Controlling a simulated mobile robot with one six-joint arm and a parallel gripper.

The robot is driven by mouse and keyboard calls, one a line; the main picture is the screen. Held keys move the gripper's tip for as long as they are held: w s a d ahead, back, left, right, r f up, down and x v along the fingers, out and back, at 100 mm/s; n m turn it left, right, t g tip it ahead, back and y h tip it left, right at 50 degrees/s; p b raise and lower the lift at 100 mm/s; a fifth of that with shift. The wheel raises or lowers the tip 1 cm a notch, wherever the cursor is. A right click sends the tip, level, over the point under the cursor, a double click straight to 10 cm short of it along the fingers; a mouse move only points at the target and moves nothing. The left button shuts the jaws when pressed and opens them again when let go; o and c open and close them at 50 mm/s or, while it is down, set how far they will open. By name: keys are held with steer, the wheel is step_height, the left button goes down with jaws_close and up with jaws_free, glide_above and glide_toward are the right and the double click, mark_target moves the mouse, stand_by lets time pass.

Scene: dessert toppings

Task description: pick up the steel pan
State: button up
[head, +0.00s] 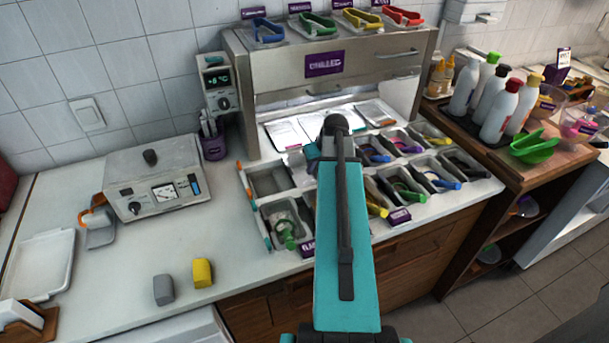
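Several grey steel pans sit in rows in the topping station at the centre of the head view. The pan at the back left (270,181) looks empty. The front-left pan (268,213) holds a green-handled utensil. Other pans to the right hold utensils with blue, yellow, green, purple and dark handles. I cannot tell which one is the steel pan meant. My teal arm stretches over the station and hides part of its middle pans. My gripper is not visible, so whether it is open or holds anything does not show.
A boxy appliance with a dial (155,180) stands left of the station. A grey block (163,290) and a yellow block (202,273) lie on the front counter. A white tray (40,262) is far left. Bottles (498,110) and a green scoop (534,147) stand right.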

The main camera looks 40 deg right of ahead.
jaws_close()
steer(key=shift+a, duration=0.2)
stand_by(1.3)
